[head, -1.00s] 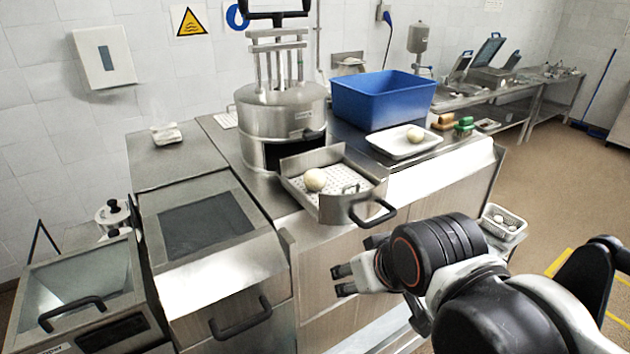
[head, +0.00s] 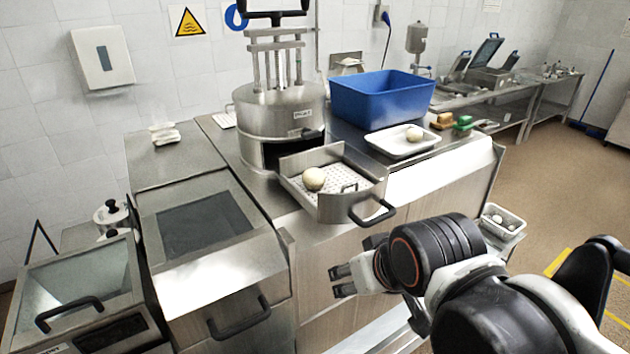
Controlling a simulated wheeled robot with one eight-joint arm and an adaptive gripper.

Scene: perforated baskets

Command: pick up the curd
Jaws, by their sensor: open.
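A round pale ball of curd (head: 314,179) lies in the perforated metal drawer (head: 345,211) in front of the steel press. A second pale ball (head: 414,134) lies on a white tray (head: 386,145) to the right. More pale balls sit in a small white basket (head: 500,233) lower down at the right. My gripper (head: 338,281) is open and empty. It points left, in front of the counter's front and lower in the picture than the drawer, apart from every ball.
The drawer's looped handle (head: 374,212) sticks out between my arm and the curd. A steel press (head: 281,118) with upright rods stands behind the drawer. A blue bin (head: 382,98) stands at the back right. Steel lidded units with handles (head: 238,318) are at the left.

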